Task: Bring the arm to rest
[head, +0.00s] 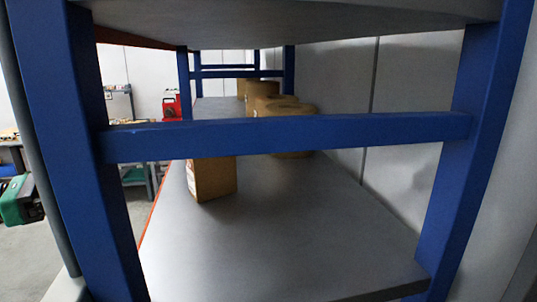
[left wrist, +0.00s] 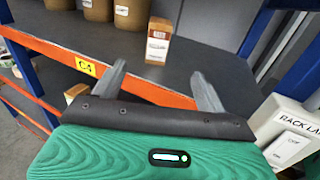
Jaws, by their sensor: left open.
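My left gripper (left wrist: 158,70) shows in the left wrist view. Its two grey fingers stand wide apart with nothing between them. They are in front of the orange front edge (left wrist: 155,91) of a rack shelf. A brown box (left wrist: 158,41) stands upright on the shelf beyond the fingers, apart from them. In the head view the box (head: 212,178) stands on the grey shelf (head: 250,245). A green and black shape (head: 20,203) is at the left edge of the head view; I cannot tell whether it is my left gripper. My right gripper is in neither view.
Brown rolls (head: 285,108) stand farther along the shelf, partly behind a blue crossbar (head: 290,136). Blue posts (head: 85,150) frame the rack. A yellow C-4 label (left wrist: 86,67) is on the orange edge. A white rack-label box (left wrist: 290,130) is at the right of the wrist view.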

